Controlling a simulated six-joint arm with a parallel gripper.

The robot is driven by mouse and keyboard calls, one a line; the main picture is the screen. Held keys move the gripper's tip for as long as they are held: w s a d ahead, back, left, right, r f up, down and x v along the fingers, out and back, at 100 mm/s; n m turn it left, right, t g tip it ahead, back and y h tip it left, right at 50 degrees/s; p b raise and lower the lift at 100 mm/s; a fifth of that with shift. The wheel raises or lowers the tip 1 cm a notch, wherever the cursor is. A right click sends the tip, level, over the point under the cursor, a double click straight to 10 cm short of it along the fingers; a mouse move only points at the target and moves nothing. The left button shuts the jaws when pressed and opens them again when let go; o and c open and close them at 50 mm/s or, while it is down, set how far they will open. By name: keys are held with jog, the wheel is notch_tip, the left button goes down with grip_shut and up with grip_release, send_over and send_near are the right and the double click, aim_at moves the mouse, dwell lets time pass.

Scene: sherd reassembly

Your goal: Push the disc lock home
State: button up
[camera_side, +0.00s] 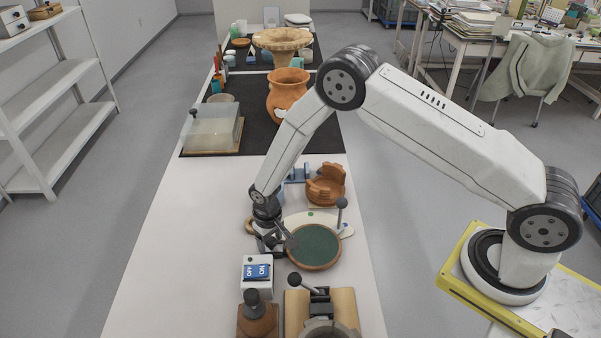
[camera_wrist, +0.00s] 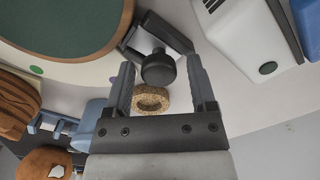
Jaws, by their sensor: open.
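The round green disc (camera_side: 313,245) with a brown rim lies on a pale base plate (camera_side: 345,231). It also shows in the wrist view (camera_wrist: 60,22) at upper left. A dark lock lever with a round black knob (camera_wrist: 158,68) stands at the disc's edge, on the side towards my gripper. My gripper (camera_side: 274,241) is at the disc's left edge in the side view, low over the base. Its fingers are open, one on each side of the knob in the wrist view; I cannot tell whether they touch it. In the side view my gripper mostly hides this lever.
A second ball-topped lever (camera_side: 341,204) stands right of the disc. A white switch box (camera_side: 257,276) is in front of my gripper. A brown sherd pot (camera_side: 326,184) stands behind the disc, and a cork ring (camera_wrist: 151,98) lies near my fingers. The white tabletop at left is clear.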

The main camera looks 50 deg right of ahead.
jog(key=shift+r, duration=2.4)
jog(key=shift+s+d+r, duration=0.1)
jog(key=shift+d+r, duration=0.1)
jog(key=shift+r, duration=0.3)
jog(key=s+d+r+t, duration=0.1)
jog(key=s+d+r, duration=0.4)
jog(key=s+r, duration=0.3)
jog(key=s+d+r+t, duration=0.1)
jog(key=s+d+r, duration=0.3)
jog(key=s+r, duration=0.5)
jog(key=shift+s+d+r+t, duration=0.25)
jog(key=shift+d+r+t, duration=0.1)
jog(key=shift+r, duration=0.25)
